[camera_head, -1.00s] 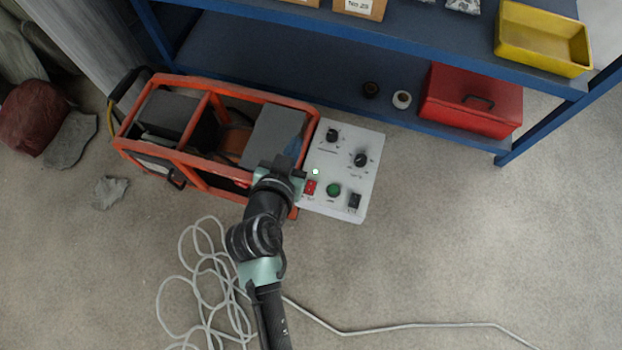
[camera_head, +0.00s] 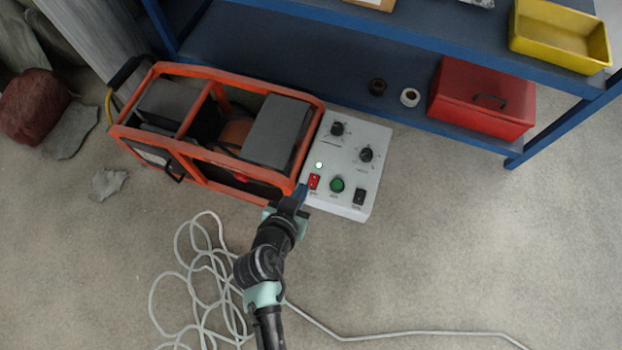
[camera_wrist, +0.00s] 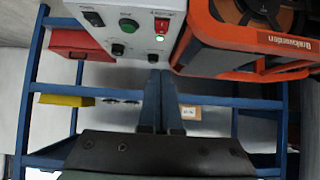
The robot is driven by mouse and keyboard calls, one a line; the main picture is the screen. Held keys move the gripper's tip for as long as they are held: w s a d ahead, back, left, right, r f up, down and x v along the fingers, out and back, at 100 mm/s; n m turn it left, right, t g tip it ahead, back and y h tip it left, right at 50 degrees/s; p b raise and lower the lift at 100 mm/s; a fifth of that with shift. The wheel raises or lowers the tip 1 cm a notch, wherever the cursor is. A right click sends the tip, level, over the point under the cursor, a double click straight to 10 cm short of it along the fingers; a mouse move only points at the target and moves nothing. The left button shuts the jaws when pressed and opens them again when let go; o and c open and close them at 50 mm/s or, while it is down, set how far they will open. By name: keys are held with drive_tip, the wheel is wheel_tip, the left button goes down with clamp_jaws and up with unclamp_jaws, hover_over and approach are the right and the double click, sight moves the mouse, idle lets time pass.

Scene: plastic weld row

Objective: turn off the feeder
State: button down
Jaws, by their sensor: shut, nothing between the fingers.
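The feeder is an orange-framed machine (camera_head: 190,158) with a pale control panel (camera_head: 345,152) at its right end. The panel carries a red switch (camera_head: 314,182), a green round button (camera_head: 337,185), a black switch (camera_head: 360,196), two black knobs and a lit pale-green lamp (camera_head: 319,165). In the wrist view the red switch (camera_wrist: 161,25) and glowing lamp (camera_wrist: 160,38) are at the top. My gripper (camera_head: 302,190) is shut and empty, its tips beside the panel's lower-left corner, close to the red switch. I cannot tell whether they touch the panel. The fingers (camera_wrist: 160,76) point toward the panel.
A blue shelf rack (camera_head: 300,62) stands behind, with a red toolbox (camera_head: 483,97), a yellow tray (camera_head: 560,35) and two small rolls. A coiled pale cable (camera_head: 205,285) lies on the floor near my arm. Stones lie at left. The floor at right is clear.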

drive_tip(key=b, duration=0.3)
hover_over(313, 179)
drive_tip(key=s, duration=0.2)
drive_tip(key=f, duration=0.5)
drive_tip(key=shift+a, duration=0.3)
wheel_tip(313, 179, down, 3)
drive_tip(key=shift+w+r+b, duration=0.1)
drive_tip(key=shift+r+b, duration=0.1)
drive_tip(key=shift+b, duration=0.3)
drive_tip(key=shift+f, duration=0.5)
drive_tip(key=shift+b, duration=0.3)
drive_tip(key=shift+w+d+f+b, duration=0.1)
drive_tip(key=shift+w+f+b, duration=0.05)
drive_tip(key=shift+f+b, duration=0.25)
drive_tip(key=shift+r, duration=0.1)
drive_tip(key=shift+w+r, duration=0.1)
drive_tip(key=shift+w, duration=0.05)
drive_tip(key=shift+w+d+r, duration=0.2)
drive_tip(key=shift+w+d, duration=0.05)
drive_tip(key=shift+w, duration=0.35)
